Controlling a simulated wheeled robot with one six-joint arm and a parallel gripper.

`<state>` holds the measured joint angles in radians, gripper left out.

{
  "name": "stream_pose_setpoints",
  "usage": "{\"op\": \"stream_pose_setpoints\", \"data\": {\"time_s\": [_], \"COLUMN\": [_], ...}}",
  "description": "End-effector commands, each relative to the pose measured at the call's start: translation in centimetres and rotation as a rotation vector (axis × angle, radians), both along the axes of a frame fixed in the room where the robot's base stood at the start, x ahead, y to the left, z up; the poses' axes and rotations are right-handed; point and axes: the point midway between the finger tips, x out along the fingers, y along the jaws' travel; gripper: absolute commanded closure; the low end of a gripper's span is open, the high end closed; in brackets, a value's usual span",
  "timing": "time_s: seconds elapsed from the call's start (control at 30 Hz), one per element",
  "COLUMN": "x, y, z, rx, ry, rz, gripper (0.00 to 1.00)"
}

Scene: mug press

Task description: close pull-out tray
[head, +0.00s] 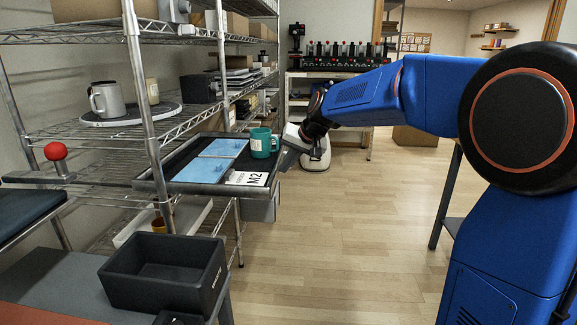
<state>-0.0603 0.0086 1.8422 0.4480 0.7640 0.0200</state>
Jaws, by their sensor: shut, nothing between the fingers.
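The pull-out tray (149,186) sticks out from the wire shelf into the aisle. It has a dark rim and holds blue panels (205,160), a teal mug (263,143) and a white card marked M2 (247,179). My gripper (284,162) is at the tray's right edge, just right of the mug, with its fingers pointing down and left. The fingers look closed with nothing held. I cannot tell whether they touch the tray's rim.
A wire shelf post (143,100) stands at the tray's left. A black bin (165,272) sits on a bench in front. The wooden floor (340,240) right of the tray is open.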

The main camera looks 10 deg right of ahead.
Motion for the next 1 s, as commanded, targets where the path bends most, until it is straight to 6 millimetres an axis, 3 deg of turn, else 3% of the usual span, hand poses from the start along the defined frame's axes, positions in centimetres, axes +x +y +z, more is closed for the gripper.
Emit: {"op": "stream_pose_setpoints", "data": {"time_s": [0.27,0.47,1.0], "x": [0.1,0.9,5.2], "y": [0.4,2.7,16.2], "z": [0.0,0.0,-0.1], "rx": [-0.001,0.001,-0.001], "ry": [0.000,0.000,0.000], "rz": [0.001,0.003,0.005], "gripper": [1.00,1.00,1.00]}}
